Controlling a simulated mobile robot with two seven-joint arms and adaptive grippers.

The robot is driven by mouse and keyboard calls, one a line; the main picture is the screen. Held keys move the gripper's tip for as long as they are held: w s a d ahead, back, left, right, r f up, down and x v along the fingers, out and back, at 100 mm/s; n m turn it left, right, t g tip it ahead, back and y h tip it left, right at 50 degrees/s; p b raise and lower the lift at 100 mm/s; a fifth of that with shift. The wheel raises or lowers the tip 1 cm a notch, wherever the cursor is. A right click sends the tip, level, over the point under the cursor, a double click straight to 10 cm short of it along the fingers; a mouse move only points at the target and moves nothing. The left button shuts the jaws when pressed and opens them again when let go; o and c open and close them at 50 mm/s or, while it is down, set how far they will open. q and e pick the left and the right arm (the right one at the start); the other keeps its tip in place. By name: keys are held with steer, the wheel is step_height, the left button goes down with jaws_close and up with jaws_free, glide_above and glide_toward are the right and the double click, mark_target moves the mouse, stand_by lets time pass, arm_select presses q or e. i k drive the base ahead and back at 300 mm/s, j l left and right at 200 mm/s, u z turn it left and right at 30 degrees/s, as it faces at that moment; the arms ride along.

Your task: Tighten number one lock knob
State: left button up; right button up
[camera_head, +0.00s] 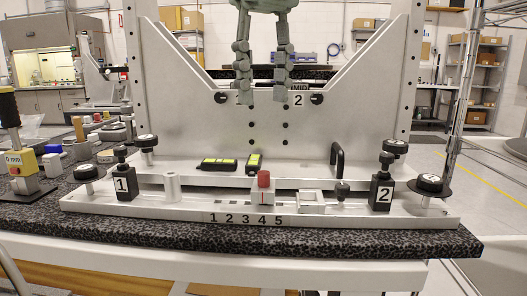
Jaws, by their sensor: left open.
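A black block labelled 1 (124,184) stands at the left end of the light grey fixture base, with a small black knob (120,152) on top. Two round black knobs with pale top labels are close by: one behind it (146,142) and one to its left (88,172). Which of these the task calls the number one lock knob is not plain from the picture. My left gripper (264,90) hangs at the top centre in front of the fixture's upright plate, fingers down, open and empty. It is well above and to the right of block 1. My right gripper is not in view.
A block labelled 2 (381,193) and more black knobs (431,183) stand at the right end. A red-topped slider (263,189), two black-and-yellow pieces (219,164) and a black handle (338,160) lie between. Tools and blocks crowd the speckled table (300,240) at left.

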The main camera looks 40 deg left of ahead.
mark_target(87, 173)
steer(key=k+l, duration=1.15)
steer(key=k, duration=0.15)
